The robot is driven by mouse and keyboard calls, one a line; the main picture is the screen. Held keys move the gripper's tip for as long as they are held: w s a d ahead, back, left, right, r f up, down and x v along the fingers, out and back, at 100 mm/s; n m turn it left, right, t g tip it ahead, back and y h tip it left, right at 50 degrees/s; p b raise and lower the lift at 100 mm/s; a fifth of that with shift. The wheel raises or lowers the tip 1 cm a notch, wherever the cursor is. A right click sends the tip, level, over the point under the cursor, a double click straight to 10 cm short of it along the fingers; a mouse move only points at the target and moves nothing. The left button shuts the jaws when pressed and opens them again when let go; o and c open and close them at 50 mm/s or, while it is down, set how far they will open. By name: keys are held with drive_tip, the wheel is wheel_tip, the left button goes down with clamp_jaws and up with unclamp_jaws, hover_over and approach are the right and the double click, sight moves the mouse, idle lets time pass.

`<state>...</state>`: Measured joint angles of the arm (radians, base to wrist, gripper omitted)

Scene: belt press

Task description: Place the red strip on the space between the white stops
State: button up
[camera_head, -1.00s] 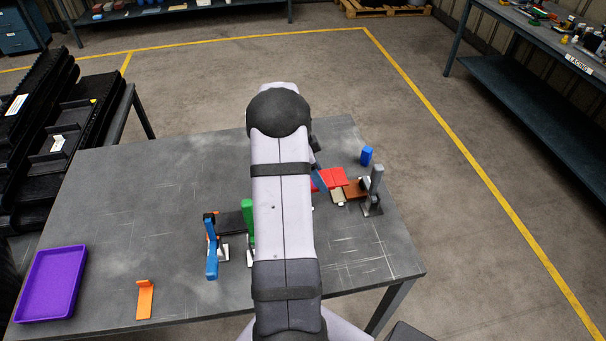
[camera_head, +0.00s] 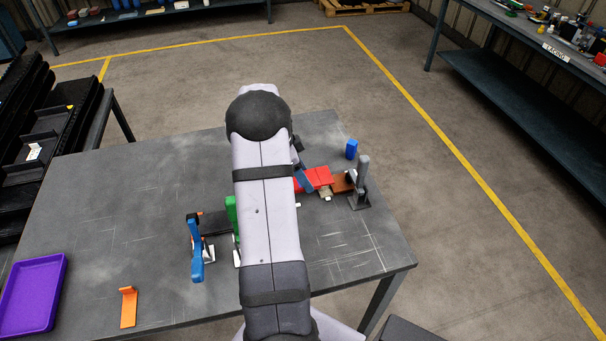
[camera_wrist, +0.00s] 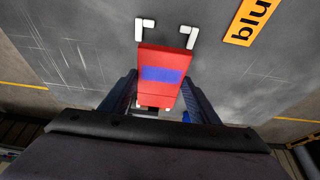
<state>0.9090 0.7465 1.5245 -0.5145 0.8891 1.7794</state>
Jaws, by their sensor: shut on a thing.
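The red strip (camera_wrist: 161,98) is between the two fingers of my gripper (camera_wrist: 161,88) in the wrist view, with a blue patch on its upper face. My gripper is shut on it. Two white L-shaped stops (camera_wrist: 146,24) (camera_wrist: 189,35) stand just beyond the strip's far end, near its two corners. I cannot tell whether the strip touches them or the table. In the head view the red strip (camera_head: 317,177) shows right of my arm, which hides its left part and most of my gripper.
A brown piece (camera_head: 342,183) and a grey upright clamp (camera_head: 361,180) stand right of the strip. A blue block (camera_head: 351,149) is behind. Blue (camera_head: 196,250) and green (camera_head: 231,213) levers stand left of my arm. A purple tray (camera_head: 63,290) and orange bracket (camera_head: 128,308) are front left.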

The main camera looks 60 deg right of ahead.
drive_tip(key=shift+f+b, duration=1.4)
drive_tip(key=shift+f, duration=0.4)
drive_tip(key=shift+f+b, duration=0.6)
drive_tip(key=shift+b, duration=0.1)
drive_tip(key=o, duration=1.3)
drive_tip(key=shift+o, duration=0.2)
drive_tip(key=shift+r, duration=0.15)
drive_tip(key=shift+b+v, duration=1.05)
drive_tip(key=shift+v, duration=2.55)
